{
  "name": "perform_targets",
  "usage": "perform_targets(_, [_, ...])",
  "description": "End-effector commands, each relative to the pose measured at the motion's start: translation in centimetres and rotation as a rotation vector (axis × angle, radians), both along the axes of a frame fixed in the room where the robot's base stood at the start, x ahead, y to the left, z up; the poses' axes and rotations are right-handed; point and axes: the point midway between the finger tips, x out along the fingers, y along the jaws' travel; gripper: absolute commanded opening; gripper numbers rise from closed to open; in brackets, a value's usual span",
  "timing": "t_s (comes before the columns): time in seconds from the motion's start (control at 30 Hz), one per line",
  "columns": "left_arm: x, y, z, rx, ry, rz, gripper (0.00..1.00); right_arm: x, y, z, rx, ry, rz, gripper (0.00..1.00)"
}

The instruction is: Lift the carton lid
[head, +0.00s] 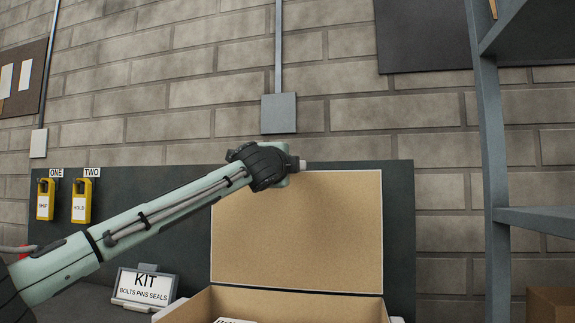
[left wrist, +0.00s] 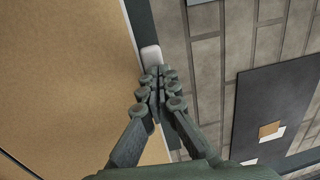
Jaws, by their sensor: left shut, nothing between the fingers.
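The carton (head: 330,305) stands open at the bottom of the head view, with part of a white printed item showing inside. Its lid (head: 310,235) stands about upright behind the box, brown inner face toward me. The lid also fills the left of the left wrist view (left wrist: 70,70). In the left wrist view my left gripper (left wrist: 158,82) is shut and empty, beside the lid's edge and a small white tab (left wrist: 150,54). Whether it touches them is unclear. My right gripper is out of view.
A dark panel (head: 400,220) stands behind the lid. A KIT sign (head: 145,286) stands left of the carton. A grey metal shelf rack (head: 492,180) rises at the right.

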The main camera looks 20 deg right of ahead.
Motion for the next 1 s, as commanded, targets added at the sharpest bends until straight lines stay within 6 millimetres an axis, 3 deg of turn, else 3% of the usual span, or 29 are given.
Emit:
perform_targets(0.27, [-1.8,1.2,-0.3,0.0,0.0,-0.002,0.0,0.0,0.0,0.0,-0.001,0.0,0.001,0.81])
perform_targets(0.7, [-8.6,5.5,-1.1,0.0,-0.001,-0.001,0.0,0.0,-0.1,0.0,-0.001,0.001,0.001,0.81])
perform_targets(1.0, [-10.2,6.4,-1.3,-0.001,0.001,0.001,0.0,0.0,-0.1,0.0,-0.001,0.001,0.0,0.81])
